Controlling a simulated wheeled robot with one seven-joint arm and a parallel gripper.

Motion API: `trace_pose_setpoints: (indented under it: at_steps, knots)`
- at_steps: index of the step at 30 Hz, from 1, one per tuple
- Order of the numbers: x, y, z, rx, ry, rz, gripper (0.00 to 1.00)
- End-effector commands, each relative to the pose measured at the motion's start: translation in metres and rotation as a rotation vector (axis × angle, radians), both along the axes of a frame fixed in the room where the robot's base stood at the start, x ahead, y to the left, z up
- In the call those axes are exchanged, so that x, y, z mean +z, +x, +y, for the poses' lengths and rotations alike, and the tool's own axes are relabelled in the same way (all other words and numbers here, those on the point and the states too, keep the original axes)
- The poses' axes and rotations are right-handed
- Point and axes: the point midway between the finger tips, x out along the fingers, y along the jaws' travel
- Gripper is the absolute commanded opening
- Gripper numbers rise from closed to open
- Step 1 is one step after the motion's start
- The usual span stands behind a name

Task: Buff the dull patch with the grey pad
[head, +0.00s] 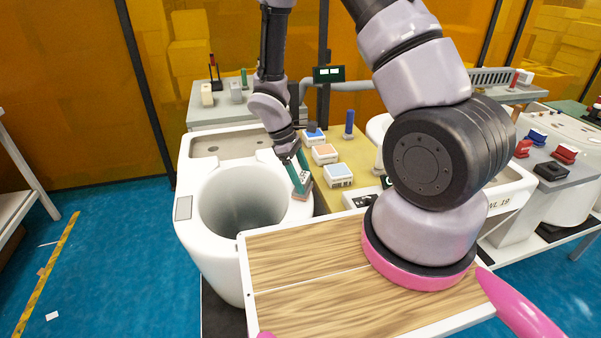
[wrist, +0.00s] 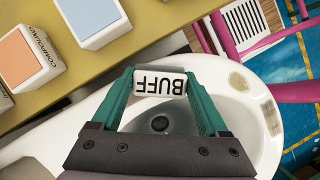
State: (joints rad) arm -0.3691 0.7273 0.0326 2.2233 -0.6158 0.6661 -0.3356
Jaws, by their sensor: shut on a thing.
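My gripper (head: 301,184) is shut on the buffing pad (wrist: 160,83), a block with a white face marked BUFF. In the wrist view it sits between the two teal fingers. In the head view the block is low at the right side of the white toilet's rim (head: 185,245); I cannot tell whether it touches. Its underside is hidden. A dull beige-brown patch (wrist: 241,84) shows on the white rim in the wrist view, right of and apart from the pad. I cannot make out the patch in the head view.
Blocks with orange (head: 325,152) and light blue (head: 338,173) tops stand on the olive table (head: 358,150) beside the toilet. A wood-topped tray (head: 300,262) is in front. The toilet's open bowl (head: 240,205) lies left of my gripper.

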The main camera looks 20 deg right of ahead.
Motion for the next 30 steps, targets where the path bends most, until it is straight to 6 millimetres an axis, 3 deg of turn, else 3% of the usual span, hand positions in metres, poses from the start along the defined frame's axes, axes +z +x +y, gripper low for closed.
trace_pose_setpoints:
  at_steps: [4,10,20,23,30]
  knots:
    - [-0.001,-0.010,0.000,0.001,0.000,0.000,0.33]
    - [-0.004,-0.009,0.000,0.000,0.000,-0.001,0.33]
    - [-0.007,0.015,0.000,0.000,0.001,-0.002,0.33]
    - [-0.007,0.022,0.000,0.000,0.001,-0.002,0.17]
    - [-0.007,0.032,0.000,0.002,0.003,-0.003,0.17]
